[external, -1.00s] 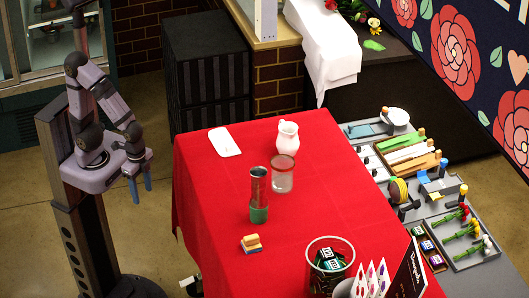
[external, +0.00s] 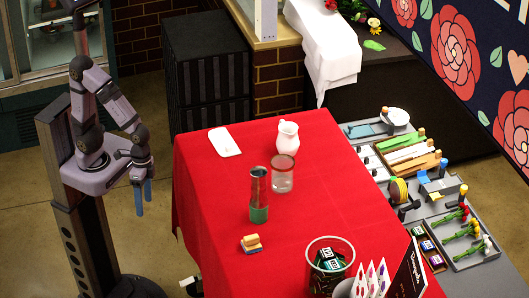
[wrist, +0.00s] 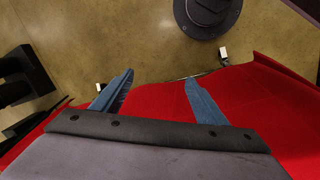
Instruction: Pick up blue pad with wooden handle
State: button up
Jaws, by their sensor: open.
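The blue pad with a wooden handle (external: 251,243) lies on the red-covered table near its left front side, with the orange-brown handle on top and the blue pad under it. It is not visible in the wrist view. My gripper (external: 142,197) hangs fingers-down left of the table, well apart from the pad. In the wrist view my gripper (wrist: 155,95) has its two blue fingers spread with nothing between them.
A green-based glass cylinder (external: 259,195), a clear glass (external: 283,174) and a white pitcher (external: 288,138) stand behind the pad. A dark-filled bin (external: 330,262) is to its right. The red table (external: 215,200) is bare left of the pad.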

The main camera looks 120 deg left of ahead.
jog(key=w+d+n+t+h+b, duration=0.25)
jog(key=w+d+n, duration=0.35)
jog(key=w, duration=0.4)
jog(key=n+t+b, duration=0.4)
jog(key=n+t, duration=0.6)
jog(key=n, duration=1.2)
send_near(248, 240)
jog(key=shift+h, duration=0.35)
jog(key=w+f, duration=0.3)
jog(key=shift+w+d, duration=0.15)
jog(key=shift+d, duration=0.05)
jog(key=shift+d+r+p+x, duration=0.2)
jog(key=shift+p+x, duration=0.55)
jog(key=shift+x, duration=0.85)
jog(key=shift+d+r+p+x, duration=0.15)
jog(key=shift+p+x, duration=0.55)
jog(key=shift+x, duration=0.85)
jog(key=shift+w+f, duration=0.2)
jog(key=shift+w, duration=0.2)
jog(key=c, duration=1.1)
